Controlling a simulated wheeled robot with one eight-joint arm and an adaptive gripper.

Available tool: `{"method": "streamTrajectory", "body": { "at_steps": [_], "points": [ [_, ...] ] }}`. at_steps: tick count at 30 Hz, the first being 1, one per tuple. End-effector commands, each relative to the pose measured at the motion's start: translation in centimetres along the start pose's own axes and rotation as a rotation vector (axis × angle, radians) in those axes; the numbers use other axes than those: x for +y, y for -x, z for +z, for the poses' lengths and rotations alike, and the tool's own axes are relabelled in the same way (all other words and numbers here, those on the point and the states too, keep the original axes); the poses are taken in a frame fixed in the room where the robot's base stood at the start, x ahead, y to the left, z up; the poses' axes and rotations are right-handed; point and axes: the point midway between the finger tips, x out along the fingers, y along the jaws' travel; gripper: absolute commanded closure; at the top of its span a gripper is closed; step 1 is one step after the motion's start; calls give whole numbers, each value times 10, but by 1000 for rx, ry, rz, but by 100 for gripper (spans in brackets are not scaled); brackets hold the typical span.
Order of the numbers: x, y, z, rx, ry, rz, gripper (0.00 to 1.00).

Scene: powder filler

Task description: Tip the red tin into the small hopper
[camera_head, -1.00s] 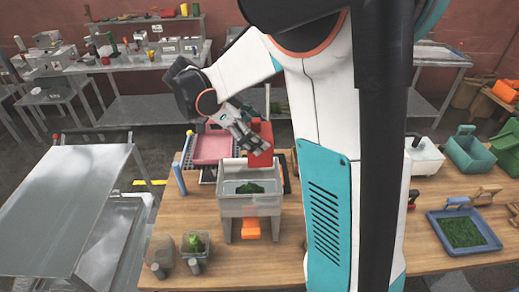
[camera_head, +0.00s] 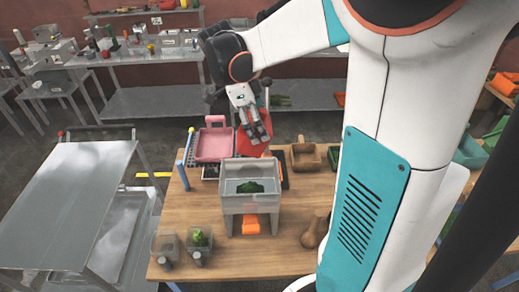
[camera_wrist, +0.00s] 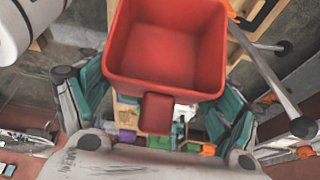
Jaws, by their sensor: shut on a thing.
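The red tin (camera_head: 252,149) is held behind the small hopper, tilted, and partly hidden by my gripper (camera_head: 258,130). In the wrist view the red tin (camera_wrist: 165,50) shows its open mouth and a bare red inside with no contents visible. My gripper's teal fingers stand on either side of the tin's small red tab, and it is shut on the tin. The small hopper (camera_head: 236,203) is a grey open box on legs at the middle of the wooden table. Green material (camera_head: 250,187) lies inside it, and an orange piece (camera_head: 252,224) sits below.
A pink tray (camera_head: 211,143) stands behind the hopper to the left, and a wooden box (camera_head: 305,157) to the right. A metal cart (camera_head: 62,192) is left of the table. Bare tabletop lies left of the hopper.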

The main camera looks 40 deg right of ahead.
Motion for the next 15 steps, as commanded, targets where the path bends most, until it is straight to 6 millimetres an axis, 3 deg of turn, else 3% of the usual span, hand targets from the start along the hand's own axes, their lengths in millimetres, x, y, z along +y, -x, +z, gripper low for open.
{"method": "streamTrajectory", "body": {
  "at_steps": [15],
  "points": [
    [-1,16,-9,-605,-9,-3,43]
  ]
}}
